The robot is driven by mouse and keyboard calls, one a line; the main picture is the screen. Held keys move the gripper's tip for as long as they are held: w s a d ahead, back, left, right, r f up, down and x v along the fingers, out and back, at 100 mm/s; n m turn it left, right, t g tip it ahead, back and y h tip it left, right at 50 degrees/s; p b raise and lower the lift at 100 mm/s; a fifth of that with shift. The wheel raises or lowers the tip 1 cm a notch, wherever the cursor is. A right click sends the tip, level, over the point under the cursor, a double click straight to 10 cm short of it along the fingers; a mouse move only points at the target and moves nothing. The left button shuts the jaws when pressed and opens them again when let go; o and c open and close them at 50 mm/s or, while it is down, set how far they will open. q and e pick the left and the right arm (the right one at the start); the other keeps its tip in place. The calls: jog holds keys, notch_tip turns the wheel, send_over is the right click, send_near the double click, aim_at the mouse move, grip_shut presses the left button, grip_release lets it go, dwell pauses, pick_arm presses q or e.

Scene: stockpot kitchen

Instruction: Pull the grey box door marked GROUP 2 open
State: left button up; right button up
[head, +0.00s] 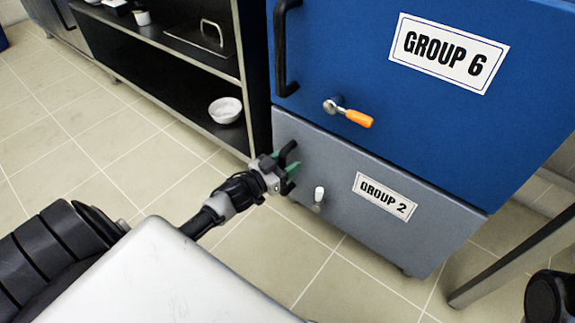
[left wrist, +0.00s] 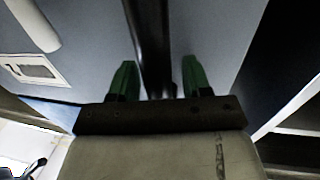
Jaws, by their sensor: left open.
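The grey box door (head: 345,165) marked GROUP 2 (head: 386,197) is shut, below a blue door. Its black bar handle (head: 287,150) is near the door's left edge, partly hidden by my gripper. A small latch with a white knob (head: 319,194) sits right of the handle. My left gripper (head: 291,168) is open at the handle. In the left wrist view its green fingers (left wrist: 160,78) stand on either side of the dark handle bar (left wrist: 150,40), with gaps visible at both sides. The label also shows there (left wrist: 36,70). My right gripper is not in view.
The blue door (head: 430,110) marked GROUP 6 above has a black handle (head: 281,50) and an orange-handled latch (head: 357,118). An open black shelf with a white bowl (head: 225,109) stands left. A metal leg (head: 510,262) is at right. Tiled floor in front is clear.

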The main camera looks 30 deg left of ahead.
pick_arm(q)
jog(key=shift+w, duration=0.1)
grip_shut()
dwell(0.3)
